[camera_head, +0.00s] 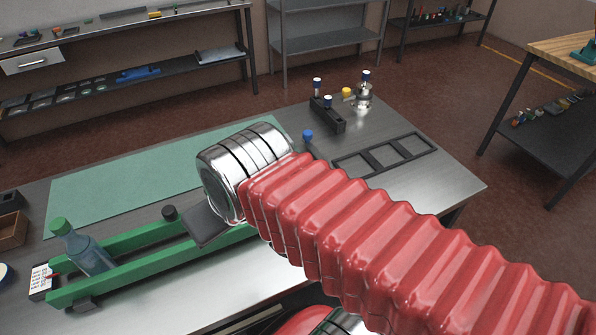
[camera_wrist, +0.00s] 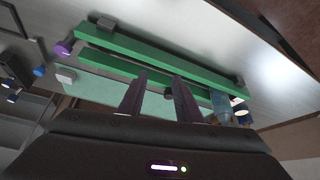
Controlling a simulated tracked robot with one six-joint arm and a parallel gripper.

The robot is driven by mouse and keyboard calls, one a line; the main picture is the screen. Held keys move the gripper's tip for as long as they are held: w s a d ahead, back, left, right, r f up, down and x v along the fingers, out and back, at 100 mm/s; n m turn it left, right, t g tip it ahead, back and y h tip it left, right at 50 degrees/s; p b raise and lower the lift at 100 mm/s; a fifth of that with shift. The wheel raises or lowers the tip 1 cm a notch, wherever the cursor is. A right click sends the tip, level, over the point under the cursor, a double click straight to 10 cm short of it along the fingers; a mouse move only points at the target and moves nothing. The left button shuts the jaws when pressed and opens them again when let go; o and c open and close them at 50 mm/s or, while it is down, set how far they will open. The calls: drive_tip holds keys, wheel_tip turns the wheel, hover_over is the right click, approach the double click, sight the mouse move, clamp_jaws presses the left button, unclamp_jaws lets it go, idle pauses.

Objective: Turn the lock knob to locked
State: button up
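A green two-rail fixture (camera_head: 130,270) lies on the steel bench. It also shows in the wrist view (camera_wrist: 150,45). A round purple knob (camera_wrist: 64,48) is at the fixture's left end in the wrist view; I cannot tell if it is the lock knob or which way it is turned. A dark round knob (camera_head: 170,213) stands by the far rail in the head view. My gripper (camera_wrist: 160,76) is open and empty, its two dark fingers apart and pointing toward the rails, away from the purple knob. My arm hides the fixture's right end in the head view.
A green mat (camera_head: 150,178) lies behind. A black frame tray (camera_head: 385,154) and a black block with blue-topped pegs (camera_head: 326,115) stand at the back right.

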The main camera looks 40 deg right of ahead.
drive_tip(key=o, duration=0.4)
drive_tip(key=shift+w+d+r, duration=0.1)
drive_tip(key=shift+w+d, duration=0.15)
drive_tip(key=shift+d, duration=0.1)
drive_tip(key=shift+o, duration=0.8)
drive_tip(key=w+d+n+g, duration=0.1)
drive_tip(key=w+d, duration=0.1)
drive_tip(key=d, duration=0.5)
drive_tip(key=w+d+n+g, duration=0.1)
drive_tip(key=w+d+n, duration=0.1)
drive_tip(key=d, duration=0.6)
drive_tip(key=shift+w+d+r+y, duration=0.3)
drive_tip(key=shift+w+y, duration=0.1)
drive_tip(key=shift+w, duration=0.3)
drive_tip(key=d+f+n+y, duration=0.1)
drive_tip(key=d+n, duration=0.1)
drive_tip(key=d, duration=1.2)
drive_tip(key=shift+s+f+n, duration=0.25)
drive_tip(key=shift+s+n, duration=0.15)
drive_tip(key=shift+s, duration=0.05)
drive_tip(key=x, duration=1.3)
drive_tip(key=shift+w+a+f, duration=0.25)
drive_tip(key=shift+w+f, duration=0.05)
drive_tip(key=shift+w, duration=0.05)
drive_tip(key=shift+c, duration=0.5)
drive_tip(key=c, duration=1)
